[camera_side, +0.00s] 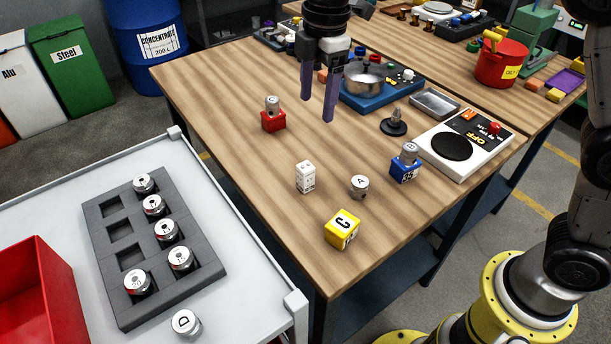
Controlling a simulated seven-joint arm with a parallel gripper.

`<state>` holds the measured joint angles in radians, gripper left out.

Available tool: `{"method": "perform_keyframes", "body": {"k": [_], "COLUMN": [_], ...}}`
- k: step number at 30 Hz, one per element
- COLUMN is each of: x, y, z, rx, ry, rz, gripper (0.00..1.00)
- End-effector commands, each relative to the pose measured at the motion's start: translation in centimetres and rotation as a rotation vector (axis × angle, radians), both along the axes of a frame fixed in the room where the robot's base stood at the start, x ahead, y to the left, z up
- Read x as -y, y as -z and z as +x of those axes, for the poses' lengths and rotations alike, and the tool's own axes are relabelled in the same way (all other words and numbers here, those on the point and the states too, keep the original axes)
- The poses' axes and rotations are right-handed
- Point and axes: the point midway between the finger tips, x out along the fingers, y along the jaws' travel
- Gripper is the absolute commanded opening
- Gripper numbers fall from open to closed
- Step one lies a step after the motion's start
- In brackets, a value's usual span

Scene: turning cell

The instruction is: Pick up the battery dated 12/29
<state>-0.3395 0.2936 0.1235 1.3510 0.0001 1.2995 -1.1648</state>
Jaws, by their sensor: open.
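My gripper (317,109) hangs over the wooden table with its two purple fingers apart and nothing between them. No date 12/29 is readable, so I cannot tell which thing is the battery. A small upright white block (305,177) with dark marks too small to read stands on the table, in front of my gripper and lower in the picture. A short white-topped cylinder marked A (359,187) stands to its right. Another cylinder, marked D (186,323), is on the white cart.
A red block (273,122) and a blue block (404,174) each carry a small metal piece. A yellow block marked C (342,230) sits near the front edge. A white scale-like device (487,156) and black stand (393,127) are right. A red bin (60,290) stands front left.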

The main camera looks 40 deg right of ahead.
Motion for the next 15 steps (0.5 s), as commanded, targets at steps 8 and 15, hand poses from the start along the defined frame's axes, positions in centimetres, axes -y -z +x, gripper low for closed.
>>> {"method": "perform_keyframes", "body": {"k": [8,15], "x": [-2.5,-2.4], "y": [4.5,8.7], "z": [0.1,0.0], "rx": [-0.073,-0.075], "ry": [-0.047,-0.045], "rz": [-0.027,-0.028], "gripper": [0.72,0.72]}}
